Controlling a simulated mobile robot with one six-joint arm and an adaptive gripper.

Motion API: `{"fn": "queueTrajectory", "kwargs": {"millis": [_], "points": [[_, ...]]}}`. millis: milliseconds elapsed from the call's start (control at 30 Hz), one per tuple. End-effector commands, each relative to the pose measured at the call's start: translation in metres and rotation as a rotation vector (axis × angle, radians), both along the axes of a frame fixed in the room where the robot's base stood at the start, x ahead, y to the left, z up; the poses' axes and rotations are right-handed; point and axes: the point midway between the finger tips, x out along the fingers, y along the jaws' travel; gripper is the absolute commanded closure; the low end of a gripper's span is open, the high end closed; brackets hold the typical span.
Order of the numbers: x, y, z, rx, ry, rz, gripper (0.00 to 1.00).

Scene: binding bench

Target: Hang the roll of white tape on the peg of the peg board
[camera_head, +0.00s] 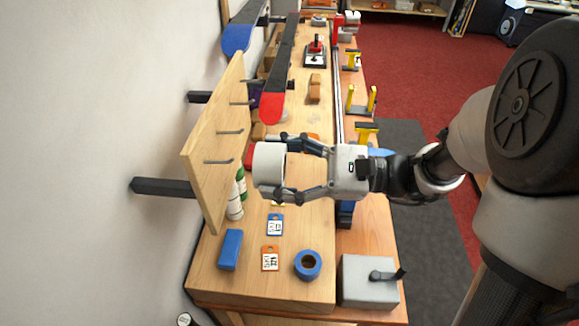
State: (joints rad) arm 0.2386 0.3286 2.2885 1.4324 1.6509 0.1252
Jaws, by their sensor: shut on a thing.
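The roll of white tape (266,165) is held between the fingers of my gripper (280,168), above the bench. Its ring faces roughly sideways, toward the peg board. The wooden peg board (203,172) stands upright on the left side of the bench, with several dark pegs on its right face.
A roll of blue tape (308,264), a blue block (230,249), an orange tag (270,258) and a blue tag (275,224) lie on the near bench (265,292). White-and-green bottles (236,207) stand beside the board. A grey box with a handle (368,281) is at front right.

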Motion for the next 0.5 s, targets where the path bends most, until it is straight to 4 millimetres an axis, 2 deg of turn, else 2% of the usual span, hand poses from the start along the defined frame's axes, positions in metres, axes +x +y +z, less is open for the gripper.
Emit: {"fn": "queueTrajectory", "kwargs": {"millis": [500], "points": [[0.003,0.037,-0.001,-0.001,0.0,0.002,0.55]]}}
